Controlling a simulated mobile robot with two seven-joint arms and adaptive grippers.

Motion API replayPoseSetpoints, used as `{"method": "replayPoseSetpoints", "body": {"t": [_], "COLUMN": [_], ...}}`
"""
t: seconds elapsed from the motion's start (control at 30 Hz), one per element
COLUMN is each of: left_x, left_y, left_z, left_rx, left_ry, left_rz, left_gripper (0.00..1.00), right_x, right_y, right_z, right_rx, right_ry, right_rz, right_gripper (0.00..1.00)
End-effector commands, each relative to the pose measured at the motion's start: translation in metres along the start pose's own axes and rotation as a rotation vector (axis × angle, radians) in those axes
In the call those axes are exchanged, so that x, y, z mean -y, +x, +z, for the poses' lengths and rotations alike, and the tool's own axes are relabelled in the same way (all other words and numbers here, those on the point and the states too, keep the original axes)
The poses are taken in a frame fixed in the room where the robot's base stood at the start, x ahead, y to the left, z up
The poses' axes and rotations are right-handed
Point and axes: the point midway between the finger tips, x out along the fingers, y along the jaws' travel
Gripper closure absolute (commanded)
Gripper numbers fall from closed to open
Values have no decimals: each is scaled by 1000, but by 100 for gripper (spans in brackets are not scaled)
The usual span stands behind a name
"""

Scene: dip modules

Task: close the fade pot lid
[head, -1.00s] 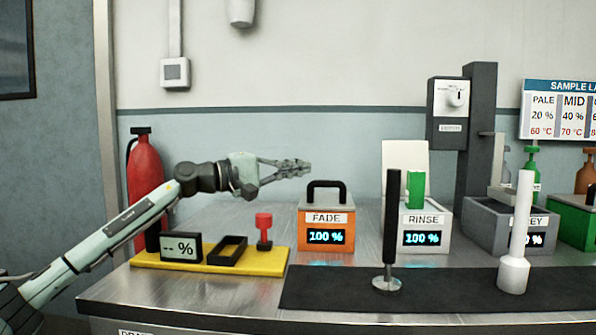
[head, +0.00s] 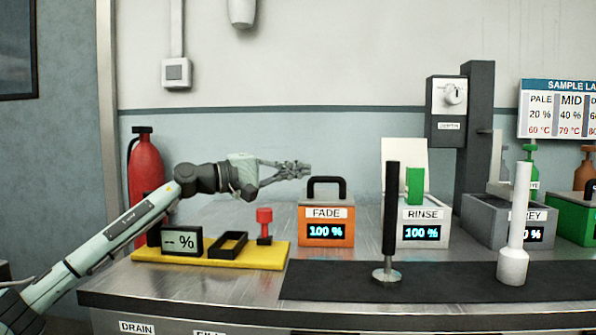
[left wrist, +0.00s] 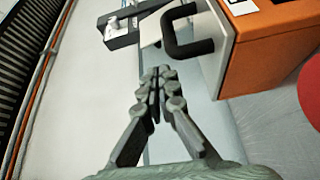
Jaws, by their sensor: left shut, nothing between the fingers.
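The orange FADE pot (head: 326,234) stands on the steel bench, its display reading 100 %. Its lid lies flat on top, with a black arched handle (head: 327,183) upright. The pot's orange side (left wrist: 270,50) and handle (left wrist: 188,32) also show at the upper right of the left wrist view. My left gripper (head: 307,170) is shut and empty, just above and to the left of the handle in the head view. In the left wrist view its fingertips (left wrist: 158,75) are together, apart from the handle. My right gripper is not in view.
A yellow tray (head: 210,259) with a % display, a black frame and a red knob (head: 264,220) lies left of the pot. The RINSE pot (head: 423,232) stands to the right with its lid raised. A black rod (head: 390,210) stands on the dark mat (head: 450,282).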

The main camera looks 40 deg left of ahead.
Motion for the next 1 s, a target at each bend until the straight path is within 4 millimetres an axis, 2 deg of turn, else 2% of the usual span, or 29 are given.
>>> {"method": "replayPoseSetpoints", "body": {"t": [0.23,0.37,0.8,1.0], "left_x": [-2,-12,-79,-96], "left_y": [0,0,2,4], "left_z": [0,-1,-5,-6], "left_rx": [0,0,0,0], "left_ry": [1,4,3,1], "left_rz": [1,4,6,3], "left_gripper": [100,100,100,100], "right_x": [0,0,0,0], "right_y": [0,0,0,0], "right_z": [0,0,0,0], "right_rx": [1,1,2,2], "right_ry": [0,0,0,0], "right_rz": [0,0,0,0], "right_gripper": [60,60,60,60]}}
